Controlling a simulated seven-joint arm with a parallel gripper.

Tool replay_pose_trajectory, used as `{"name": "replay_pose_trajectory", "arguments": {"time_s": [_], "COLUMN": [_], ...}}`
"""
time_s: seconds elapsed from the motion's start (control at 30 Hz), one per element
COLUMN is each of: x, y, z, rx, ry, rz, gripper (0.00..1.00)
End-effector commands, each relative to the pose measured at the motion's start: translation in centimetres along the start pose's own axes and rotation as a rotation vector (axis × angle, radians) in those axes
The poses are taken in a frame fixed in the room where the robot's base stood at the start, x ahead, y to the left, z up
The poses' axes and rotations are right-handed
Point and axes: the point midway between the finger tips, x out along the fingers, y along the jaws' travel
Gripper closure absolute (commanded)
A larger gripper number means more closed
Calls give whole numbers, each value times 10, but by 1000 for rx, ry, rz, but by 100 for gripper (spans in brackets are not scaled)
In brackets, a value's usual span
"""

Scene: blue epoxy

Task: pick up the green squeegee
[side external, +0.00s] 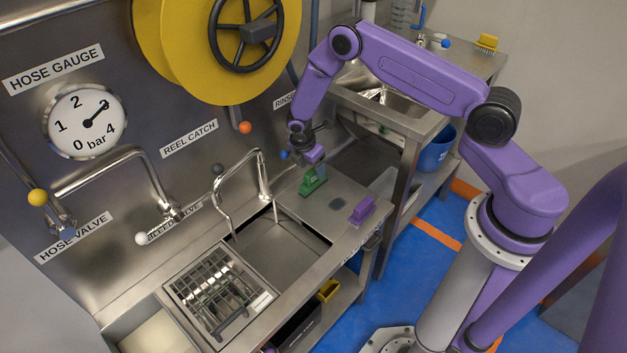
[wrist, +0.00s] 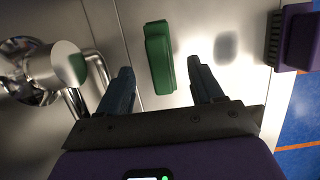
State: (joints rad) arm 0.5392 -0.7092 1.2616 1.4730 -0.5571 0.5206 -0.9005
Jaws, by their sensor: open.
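The green squeegee (side external: 312,181) stands on the steel counter just right of the sink in the side external view. In the wrist view the green squeegee (wrist: 159,58) lies ahead of my gripper, its near end close to the space between the fingertips. My gripper (wrist: 160,73) is open, with one dark finger on each side of that space and nothing held. In the side external view my gripper (side external: 308,165) is at the squeegee's upper part; I cannot tell whether they touch.
A purple brush (side external: 362,210) sits on the counter near its front edge; it also shows in the wrist view (wrist: 297,38). The tall faucet (side external: 262,172) stands left of the squeegee, over the sink basin (side external: 285,250). A dish rack (side external: 220,290) is further left.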

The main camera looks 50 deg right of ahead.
Motion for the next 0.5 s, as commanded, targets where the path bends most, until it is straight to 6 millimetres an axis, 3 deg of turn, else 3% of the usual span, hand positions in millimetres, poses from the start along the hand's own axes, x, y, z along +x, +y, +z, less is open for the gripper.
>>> {"name": "replay_pose_trajectory", "arguments": {"time_s": [0.2,0.5], "x": [34,51], "y": [-1,0], "z": [0,0], "rx": [0,0], "ry": [0,0], "rz": [-3,0], "gripper": [34,34]}}
